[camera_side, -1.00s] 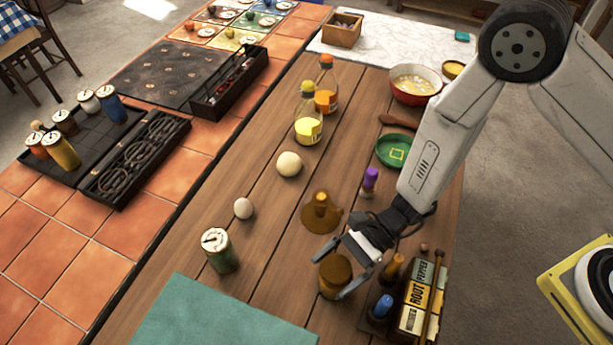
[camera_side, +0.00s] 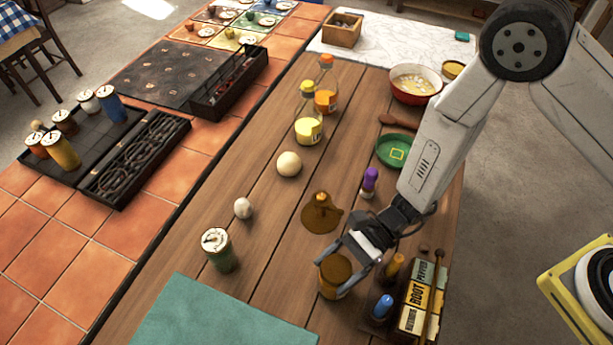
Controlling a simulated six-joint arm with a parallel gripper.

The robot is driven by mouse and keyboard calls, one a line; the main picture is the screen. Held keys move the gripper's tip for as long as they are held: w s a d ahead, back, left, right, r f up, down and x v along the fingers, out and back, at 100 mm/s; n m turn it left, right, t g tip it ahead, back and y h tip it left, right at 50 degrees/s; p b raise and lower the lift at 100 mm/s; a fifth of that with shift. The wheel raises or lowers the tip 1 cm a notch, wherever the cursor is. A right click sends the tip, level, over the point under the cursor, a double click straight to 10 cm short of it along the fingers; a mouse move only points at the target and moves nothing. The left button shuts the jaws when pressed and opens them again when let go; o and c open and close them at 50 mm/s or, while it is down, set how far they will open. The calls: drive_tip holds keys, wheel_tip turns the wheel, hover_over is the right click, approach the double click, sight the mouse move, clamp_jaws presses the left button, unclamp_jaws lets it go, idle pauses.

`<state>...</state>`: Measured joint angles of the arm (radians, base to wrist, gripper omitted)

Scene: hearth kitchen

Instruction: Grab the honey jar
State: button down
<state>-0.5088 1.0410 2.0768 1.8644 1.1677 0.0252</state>
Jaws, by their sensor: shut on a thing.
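The honey jar (camera_side: 334,278) is a short, round, amber-brown jar standing on the wooden table in the lower middle of the side view. My gripper (camera_side: 346,275) reaches down to it from the upper right. Its two fingers are shut on the jar, one across its top left side and one along its right side. Part of the jar is hidden behind the fingers. The jar looks upright, and I cannot tell whether it is lifted off the table.
A brown pourer-shaped item (camera_side: 321,212) lies just behind the jar. A spice crate (camera_side: 408,310) with bottles stands close on the right. A green can (camera_side: 217,250) is to the left, and a teal cloth (camera_side: 215,315) covers the front. Bare wood lies between can and jar.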

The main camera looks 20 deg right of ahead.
drive_tip(key=shift+r, duration=5)
drive_tip(key=shift+w, duration=0.15)
